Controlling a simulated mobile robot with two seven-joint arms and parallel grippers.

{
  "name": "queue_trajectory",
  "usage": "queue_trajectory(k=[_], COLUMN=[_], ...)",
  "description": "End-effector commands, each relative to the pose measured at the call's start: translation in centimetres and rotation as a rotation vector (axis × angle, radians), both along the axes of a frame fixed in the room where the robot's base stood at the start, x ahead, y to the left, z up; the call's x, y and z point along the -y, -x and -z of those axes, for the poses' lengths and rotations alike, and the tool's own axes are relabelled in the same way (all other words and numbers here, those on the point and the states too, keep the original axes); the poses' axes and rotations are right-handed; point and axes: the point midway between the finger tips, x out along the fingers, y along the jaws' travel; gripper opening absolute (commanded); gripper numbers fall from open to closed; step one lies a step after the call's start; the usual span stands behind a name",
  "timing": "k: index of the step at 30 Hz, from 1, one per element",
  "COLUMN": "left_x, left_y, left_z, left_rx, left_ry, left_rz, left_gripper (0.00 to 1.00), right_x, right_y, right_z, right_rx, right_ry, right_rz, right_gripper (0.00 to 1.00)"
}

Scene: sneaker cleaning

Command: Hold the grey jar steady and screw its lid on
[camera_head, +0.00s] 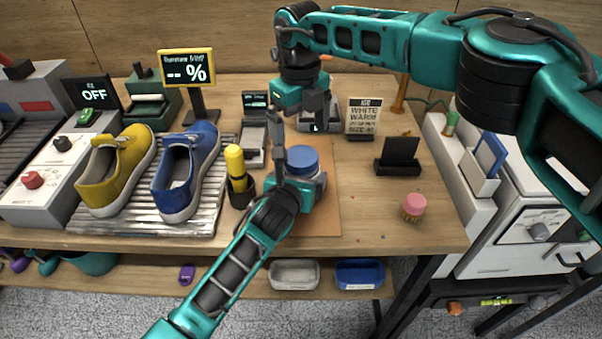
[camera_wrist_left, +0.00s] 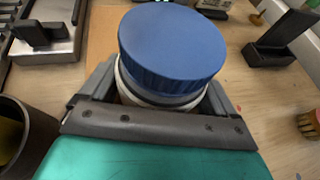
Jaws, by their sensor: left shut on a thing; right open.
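The grey jar (camera_head: 301,182) stands on the brown mat with a blue lid (camera_head: 302,161) on its mouth. My left gripper (camera_head: 304,187) is shut around the jar body, below the lid. In the left wrist view the ribbed lid (camera_wrist_left: 172,48) covers the jar top, and a pale strip of the jar (camera_wrist_left: 128,88) shows beneath it. I cannot tell how tightly the lid sits. My right gripper (camera_head: 299,124) is open and empty, pointing down above the lid and apart from it. The left gripper hides much of the jar.
A brown mat (camera_head: 322,222) lies under the jar. A yellow-topped bottle in a dark cup (camera_head: 240,190) stands close left. A yellow shoe (camera_head: 115,170) and a blue shoe (camera_head: 187,172) rest on a ribbed tray. A black stand (camera_head: 398,158) and a pink-topped brush (camera_head: 414,205) are at right.

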Motion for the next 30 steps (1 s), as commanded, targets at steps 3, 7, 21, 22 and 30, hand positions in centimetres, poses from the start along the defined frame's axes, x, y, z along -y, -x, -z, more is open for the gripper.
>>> queue_trajectory(k=[3,7,21,22,30], left_x=[0.0,0.0,0.0,0.0,0.0], left_y=[0.0,0.0,0.0,0.0,0.0], left_z=[-0.1,-0.1,-0.1,-0.1,0.0], left_rx=[0.001,0.001,0.001,0.001,0.001], left_ry=[0.0,0.0,0.0,0.0,0.0], left_rz=[0.0,0.0,0.0,0.0,0.0], left_gripper=[0.04,0.04,0.04,0.04,1.0], right_x=[0.0,0.0,0.0,0.0,0.0], right_y=[-0.1,-0.1,-0.1,-0.1,-0.1], right_z=[-2.7,-4.9,-6.8,-6.8,-6.8], right_rx=[0.004,0.003,0.001,0.001,0.001], right_ry=[-0.001,-0.001,0.0,0.0,0.0], right_rz=[0.001,0.002,0.003,0.003,0.003], right_gripper=[1.0,1.0,1.0,1.0,1.0])
